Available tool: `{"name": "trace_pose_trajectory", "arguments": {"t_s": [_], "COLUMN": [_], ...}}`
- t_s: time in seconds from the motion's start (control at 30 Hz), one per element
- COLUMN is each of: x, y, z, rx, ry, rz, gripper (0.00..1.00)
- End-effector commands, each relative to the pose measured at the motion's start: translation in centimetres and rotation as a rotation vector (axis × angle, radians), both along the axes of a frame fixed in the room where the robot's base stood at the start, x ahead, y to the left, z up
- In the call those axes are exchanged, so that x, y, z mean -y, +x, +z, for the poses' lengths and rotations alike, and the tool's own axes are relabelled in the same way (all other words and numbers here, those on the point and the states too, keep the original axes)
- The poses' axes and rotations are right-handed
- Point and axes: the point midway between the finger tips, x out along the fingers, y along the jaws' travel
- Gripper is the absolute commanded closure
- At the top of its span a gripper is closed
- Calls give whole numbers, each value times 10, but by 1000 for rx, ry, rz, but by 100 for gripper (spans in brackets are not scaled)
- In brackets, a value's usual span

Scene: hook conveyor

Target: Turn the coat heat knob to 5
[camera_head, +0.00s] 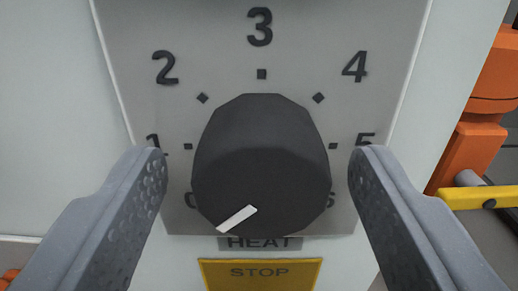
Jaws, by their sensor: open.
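The black heat knob (261,150) sits in the middle of the view on a grey dial plate (215,40). Its white pointer mark (237,219) points to the lower left, below the 1. Numbers 1 to 5 show around it, with 3 at the top and the 5 (365,139) at the right. A 6 is partly hidden at the lower right, and the spot at the lower left is covered by the knob. A HEAT label (260,243) sits just below. My gripper (258,168) is open, with one finger on each side of the knob and a visible gap at both sides.
A yellow STOP plate (259,273) is below the HEAT label. The pale cabinet front (50,130) extends around the dial plate. At the right edge are an orange part (478,130) and a yellow bar (480,197).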

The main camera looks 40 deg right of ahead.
Motion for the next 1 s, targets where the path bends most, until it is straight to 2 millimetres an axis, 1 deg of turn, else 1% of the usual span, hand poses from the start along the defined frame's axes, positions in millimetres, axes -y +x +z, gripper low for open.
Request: {"name": "trace_pose_trajectory", "arguments": {"t_s": [0.3, 0.33, 0.37, 0.4, 0.47, 0.5, 0.77, 1.0], "x": [2, 2, 2, 2, 2, 2, 1, 0], "y": [2, 2, 2, 2, 2, 1, 2, 2], "z": [-1, -1, -1, -1, -1, -1, -1, -1], "rx": [-1, -2, -1, -1, -1, -2, 8, 65], "ry": [0, -1, 0, 0, 0, -1, 12, 88], "rz": [0, 0, -1, -1, 0, 0, 1, 2], "gripper": [40, 42, 51, 62, 79, 84, 84, 84]}}
